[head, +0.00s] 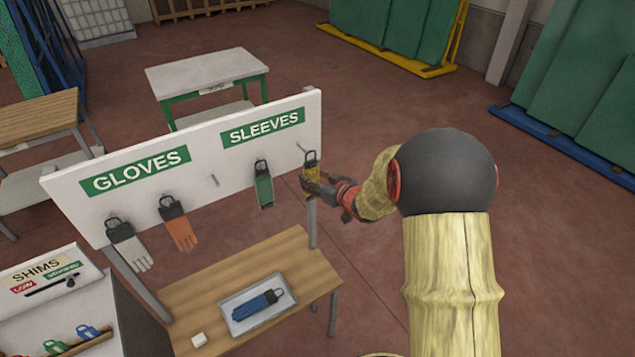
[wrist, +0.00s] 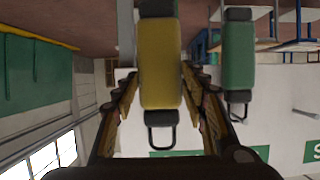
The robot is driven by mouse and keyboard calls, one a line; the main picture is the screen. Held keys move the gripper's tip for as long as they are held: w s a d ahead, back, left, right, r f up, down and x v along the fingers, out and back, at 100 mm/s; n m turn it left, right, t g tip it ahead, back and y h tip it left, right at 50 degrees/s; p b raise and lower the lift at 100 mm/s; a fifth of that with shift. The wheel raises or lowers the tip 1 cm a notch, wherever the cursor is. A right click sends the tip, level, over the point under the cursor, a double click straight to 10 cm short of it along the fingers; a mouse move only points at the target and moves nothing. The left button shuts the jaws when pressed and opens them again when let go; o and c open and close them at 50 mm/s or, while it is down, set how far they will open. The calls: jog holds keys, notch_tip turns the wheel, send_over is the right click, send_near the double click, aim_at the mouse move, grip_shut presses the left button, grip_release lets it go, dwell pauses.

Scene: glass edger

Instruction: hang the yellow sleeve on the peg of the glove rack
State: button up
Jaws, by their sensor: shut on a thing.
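The yellow sleeve (head: 312,172) has black ends and a black wire loop. My gripper (head: 308,183) is shut on it at the right end of the white glove rack (head: 200,178). In the wrist view the sleeve (wrist: 160,65) lies between the two fingers (wrist: 160,105), its loop pointing down the picture towards the board. A short peg (head: 302,148) shows just up and left of the loop in the head view, below the SLEEVES sign. I cannot tell whether the loop touches it.
A green sleeve (head: 264,188) hangs left of my gripper; it also shows in the wrist view (wrist: 238,60). An orange glove (head: 180,228) and a white glove (head: 130,248) hang further left. A bare peg (head: 214,180) is between. A tray (head: 232,302) with a blue item (head: 256,304) is below.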

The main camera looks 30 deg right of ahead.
jog(key=shift+w+f+b, duration=0.15)
jog(key=shift+w+b, duration=0.1)
jog(key=shift+w, duration=0.95)
jog(key=shift+w+f+b, duration=0.1)
jog(key=shift+w+b, duration=0.1)
jog(key=shift+w, duration=0.95)
jog(key=shift+w+f+b, duration=0.4)
jog(key=shift+w, duration=0.15)
jog(key=o, duration=1.1)
jog(key=shift+o, duration=0.5)
jog(key=shift+s, duration=0.1)
